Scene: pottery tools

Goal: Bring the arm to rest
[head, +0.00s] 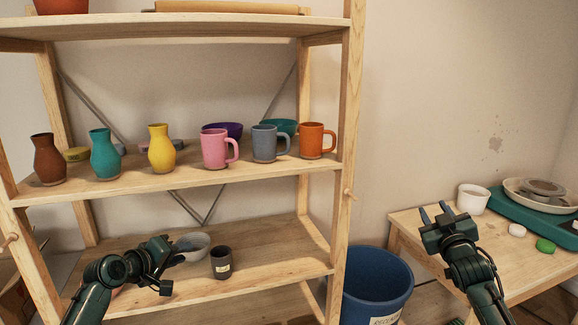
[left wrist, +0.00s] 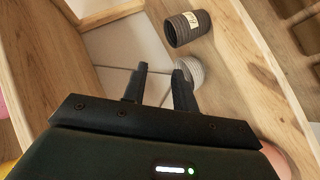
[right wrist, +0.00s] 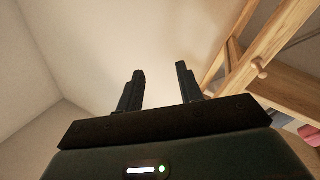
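My left gripper (head: 172,272) is at the lower shelf of the wooden rack, in front of a grey bowl (head: 192,246) and to the left of a dark cup (head: 222,262) with a label. In the left wrist view its fingers (left wrist: 160,85) are apart with nothing between them. The bowl (left wrist: 190,70) shows just beyond the right finger, and the dark cup (left wrist: 186,28) lies further off. My right gripper (head: 432,212) is raised in front of the wall, right of the rack, fingers pointing up. In the right wrist view its fingers (right wrist: 160,85) are apart and empty.
The rack's middle shelf (head: 255,175) holds several vases and mugs close above my left arm. A blue bin (head: 376,285) stands right of the rack. A wooden table (head: 495,245) with a white cup (head: 473,198) and a teal wheel (head: 518,212) is beside my right arm.

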